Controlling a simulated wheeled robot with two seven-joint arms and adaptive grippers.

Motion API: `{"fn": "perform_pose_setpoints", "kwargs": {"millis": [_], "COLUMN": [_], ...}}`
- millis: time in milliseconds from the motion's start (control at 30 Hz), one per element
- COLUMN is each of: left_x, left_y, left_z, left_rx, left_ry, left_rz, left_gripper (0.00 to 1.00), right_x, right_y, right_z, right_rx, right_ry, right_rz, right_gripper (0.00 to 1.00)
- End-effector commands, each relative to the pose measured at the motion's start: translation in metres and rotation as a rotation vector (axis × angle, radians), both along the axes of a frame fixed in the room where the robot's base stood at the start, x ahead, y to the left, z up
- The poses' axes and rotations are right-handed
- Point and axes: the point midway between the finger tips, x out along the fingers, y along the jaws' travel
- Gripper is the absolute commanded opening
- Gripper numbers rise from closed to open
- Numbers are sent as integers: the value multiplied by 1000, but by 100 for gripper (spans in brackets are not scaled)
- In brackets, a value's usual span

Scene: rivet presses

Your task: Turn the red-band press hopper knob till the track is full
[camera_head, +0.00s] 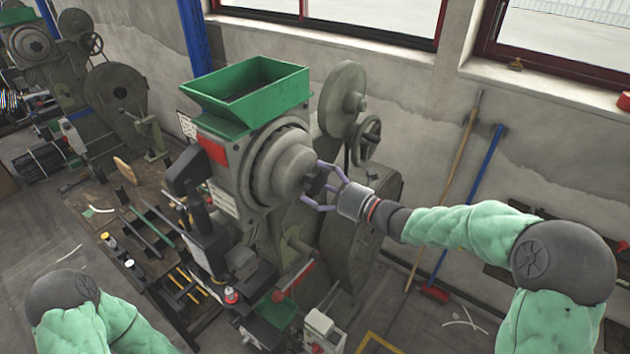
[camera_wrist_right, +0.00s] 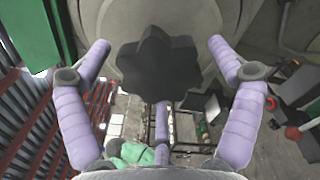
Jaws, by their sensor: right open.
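The press with the red band (camera_head: 213,148) stands in the middle of the head view, with a green hopper (camera_head: 250,95) on top. Its round grey hopper drum (camera_head: 272,168) faces right. A dark lobed knob (camera_wrist_right: 158,65) sits on the drum's face in the right wrist view. My right gripper (camera_head: 322,186) is open at the drum's face. In the right wrist view its purple fingers (camera_wrist_right: 158,60) stand either side of the knob, with gaps between. In the head view the fingers largely hide the knob. The left gripper is out of view; only my left arm shows.
Another press (camera_head: 118,90) stands at the back left. A wooden workbench (camera_head: 135,205) with tools lies left of the red-band press. A large wheel (camera_head: 342,98) rises behind the drum. A broom with a blue handle (camera_head: 465,205) leans on the wall behind my right arm.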

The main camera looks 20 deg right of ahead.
Motion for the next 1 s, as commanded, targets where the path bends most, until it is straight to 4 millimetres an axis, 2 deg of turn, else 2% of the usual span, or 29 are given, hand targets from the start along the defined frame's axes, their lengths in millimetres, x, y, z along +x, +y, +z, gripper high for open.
{"fn": "perform_pose_setpoints", "kwargs": {"millis": [200, 467, 500, 600, 700, 1000], "left_x": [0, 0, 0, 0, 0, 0], "left_y": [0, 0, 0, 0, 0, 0], "left_z": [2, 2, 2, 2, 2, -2], "left_rx": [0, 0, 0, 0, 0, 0], "left_ry": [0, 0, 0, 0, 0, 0], "left_rz": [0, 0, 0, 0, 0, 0], "left_gripper": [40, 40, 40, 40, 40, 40], "right_x": [11, 12, 12, 12, 12, 12], "right_y": [9, 10, 9, 9, 9, 9], "right_z": [0, 0, 0, 0, 0, -1], "right_rx": [-1, 0, 0, -1, -1, -17], "right_ry": [1, 1, 1, 1, 1, -11], "right_rz": [0, -1, -1, 0, 0, 0], "right_gripper": [92, 92, 86, 58, 35, 35]}}
